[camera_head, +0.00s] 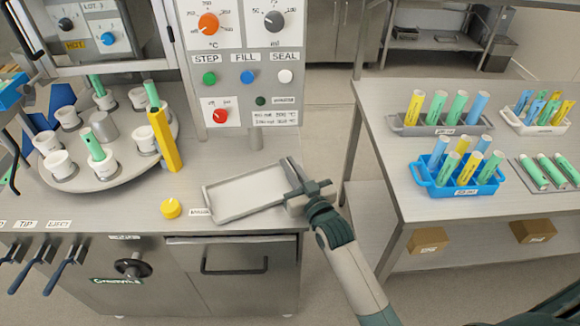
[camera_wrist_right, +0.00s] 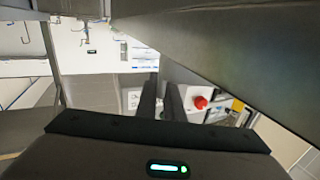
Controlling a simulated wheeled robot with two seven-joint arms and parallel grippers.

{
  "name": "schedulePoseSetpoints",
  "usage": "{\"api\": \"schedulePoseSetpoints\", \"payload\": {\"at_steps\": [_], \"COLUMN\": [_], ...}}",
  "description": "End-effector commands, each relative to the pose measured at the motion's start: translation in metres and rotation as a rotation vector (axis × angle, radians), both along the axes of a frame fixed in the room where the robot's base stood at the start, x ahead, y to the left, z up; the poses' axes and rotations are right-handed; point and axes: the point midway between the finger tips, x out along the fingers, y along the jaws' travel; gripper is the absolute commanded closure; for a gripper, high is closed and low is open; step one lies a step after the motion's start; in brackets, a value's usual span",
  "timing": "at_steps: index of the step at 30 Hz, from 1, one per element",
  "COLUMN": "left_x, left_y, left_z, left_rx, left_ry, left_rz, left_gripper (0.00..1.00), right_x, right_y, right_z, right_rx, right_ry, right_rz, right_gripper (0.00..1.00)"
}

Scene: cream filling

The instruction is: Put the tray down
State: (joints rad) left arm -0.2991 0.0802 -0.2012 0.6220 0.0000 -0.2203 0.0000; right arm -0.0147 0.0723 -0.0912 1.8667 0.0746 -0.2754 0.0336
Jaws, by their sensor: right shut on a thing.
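The empty, shallow, light grey tray (camera_head: 243,218) is at the front right of the machine's counter in the head view, turned a little. My right gripper (camera_head: 297,180) is at its right end, shut on that edge. The tray lies at or just above the counter; I cannot tell whether its whole base touches. In the right wrist view the fingers of my right gripper (camera_wrist_right: 161,98) show close together, and I cannot make out the tray clearly there. My left gripper is not in view.
A yellow knob (camera_head: 171,208) stands just left of the tray. Behind it are a turntable (camera_head: 165,132) with white cups and a yellow block (camera_head: 165,140). A control panel (camera_head: 245,60) rises behind. A side table (camera_head: 400,160) with tube racks stands right, across a gap.

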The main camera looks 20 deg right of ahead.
Motion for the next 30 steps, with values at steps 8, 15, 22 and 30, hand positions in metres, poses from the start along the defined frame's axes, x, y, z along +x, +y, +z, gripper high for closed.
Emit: {"api": "schedulePoseSetpoints", "payload": {"at_steps": [8, 15, 22, 30], "left_x": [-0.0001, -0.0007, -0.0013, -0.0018], "left_y": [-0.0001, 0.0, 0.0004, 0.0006], "left_z": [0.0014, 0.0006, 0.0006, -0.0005], "left_rx": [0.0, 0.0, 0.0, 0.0], "left_ry": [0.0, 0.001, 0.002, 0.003], "left_rz": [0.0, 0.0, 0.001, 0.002], "left_gripper": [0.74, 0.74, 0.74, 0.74], "right_x": [0.0001, 0.0, 0.0, -0.0051], "right_y": [0.0001, 0.0, 0.0, -0.0006], "right_z": [-0.005, -0.0074, -0.0074, -0.0072], "right_rx": [0.001, 0.0, 0.0, 0.0], "right_ry": [-0.004, -0.002, -0.002, -0.001], "right_rz": [0.0, 0.0, 0.0, 0.0], "right_gripper": [1.0, 0.78, 0.74, 0.74]}}
